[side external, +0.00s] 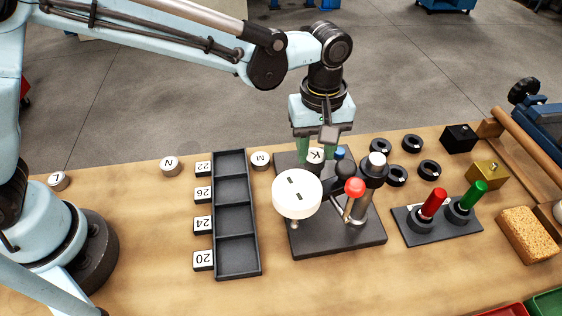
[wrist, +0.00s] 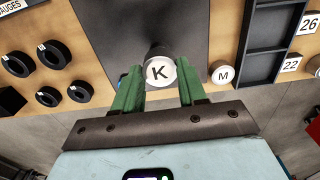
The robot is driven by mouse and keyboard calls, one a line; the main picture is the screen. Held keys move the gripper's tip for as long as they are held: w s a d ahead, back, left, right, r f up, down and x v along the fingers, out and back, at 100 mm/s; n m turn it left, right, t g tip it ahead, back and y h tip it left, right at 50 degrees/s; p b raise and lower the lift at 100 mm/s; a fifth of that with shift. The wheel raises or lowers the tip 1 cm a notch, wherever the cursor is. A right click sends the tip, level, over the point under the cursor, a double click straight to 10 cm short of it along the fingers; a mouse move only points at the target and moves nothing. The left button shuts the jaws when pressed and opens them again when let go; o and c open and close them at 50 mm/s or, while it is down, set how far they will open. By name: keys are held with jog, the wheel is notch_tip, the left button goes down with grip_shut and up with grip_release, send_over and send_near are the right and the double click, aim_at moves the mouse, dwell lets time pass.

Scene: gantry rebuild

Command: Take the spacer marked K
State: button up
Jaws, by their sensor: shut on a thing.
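The spacer marked K (side external: 316,155) has a white round top with a black letter. It is at the back of the dark base plate (side external: 350,238), and it shows in the wrist view (wrist: 160,73). My gripper (side external: 317,150) has its green fingers on both sides of the spacer, shut on it. In the wrist view, the fingers (wrist: 160,88) flank the white face. A dark round part shows just behind the spacer in the wrist view. I cannot tell whether the spacer rests on something or hangs clear.
A white round head (side external: 297,194), a red-knobbed lever (side external: 354,187) and a white-topped dark post (side external: 376,160) stand close on the plate. Spacer M (side external: 260,159) sits left, beside the divided tray (side external: 239,272). Spacers N (side external: 169,163) and L (side external: 58,181) are further left. Black rings (side external: 411,144) lie right.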

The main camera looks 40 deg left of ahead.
aim_at(314, 155)
jog(key=shift+r, duration=3.25)
